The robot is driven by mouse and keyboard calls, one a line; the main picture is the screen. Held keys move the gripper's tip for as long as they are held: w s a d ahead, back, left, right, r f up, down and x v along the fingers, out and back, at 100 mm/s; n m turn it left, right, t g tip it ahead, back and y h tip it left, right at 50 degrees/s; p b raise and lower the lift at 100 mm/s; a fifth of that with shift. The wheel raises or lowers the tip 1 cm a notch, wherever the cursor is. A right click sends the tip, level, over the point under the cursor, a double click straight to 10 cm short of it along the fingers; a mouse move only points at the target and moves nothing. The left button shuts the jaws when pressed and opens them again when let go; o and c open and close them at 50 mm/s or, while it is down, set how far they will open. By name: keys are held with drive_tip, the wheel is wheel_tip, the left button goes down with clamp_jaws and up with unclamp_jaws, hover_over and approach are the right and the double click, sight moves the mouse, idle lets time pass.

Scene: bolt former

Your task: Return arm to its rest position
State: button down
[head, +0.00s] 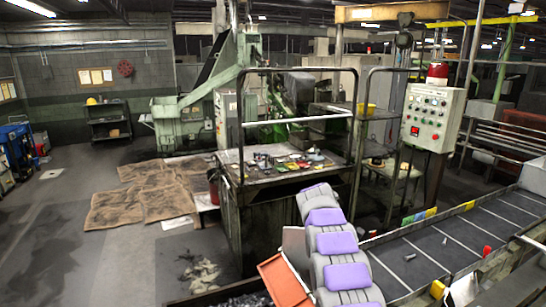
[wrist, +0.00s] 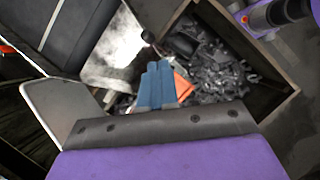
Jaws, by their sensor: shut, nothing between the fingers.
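My gripper's two blue fingers (wrist: 157,68) are side by side and closed, with nothing between them in the wrist view. They point over an open bin (wrist: 270,108) holding dark metal pieces (wrist: 215,65). In the head view my grey and purple arm rises from the bottom centre in front of the cluttered workbench (head: 262,172); the gripper fingers cannot be made out there. An orange object (wrist: 182,84) shows just beyond the fingers.
A conveyor (head: 455,245) with a few small loose parts runs along the right. A control panel (head: 433,117) with a red lamp stands behind it. Brown mats (head: 150,195) lie on the floor left of the bench, where the floor is otherwise mostly open.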

drive_tip(key=s+a+r+m+y+b, duration=0.15)
drive_tip(key=s+m+b, duration=0.25)
drive_tip(key=s, duration=0.8)
drive_tip(key=s+a+r+m+y+b, duration=0.1)
drive_tip(key=s+r+m+b, duration=0.2)
drive_tip(key=s, duration=0.8)
drive_tip(key=s+a+f+m+b, duration=0.1)
drive_tip(key=s+f+m+b, duration=0.1)
drive_tip(key=s, duration=0.7)
drive_tip(key=s+a+f+m+y+b, duration=0.1)
drive_tip(key=s+a+f+m+b, duration=0.1)
drive_tip(key=s+f, duration=0.5)
drive_tip(key=s+a+f+m+y+b, duration=0.1)
drive_tip(key=s+a+f+m+b, duration=0.1)
drive_tip(key=s, duration=1)
wheel_tip(320, 180, down, 2)
drive_tip(key=m+b, duration=0.1)
drive_tip(key=b, duration=0.1)
drive_tip(key=shift+s+f+b, duration=0.2)
drive_tip(key=shift+s+b, duration=0.15)
drive_tip(key=shift+a, duration=0.1)
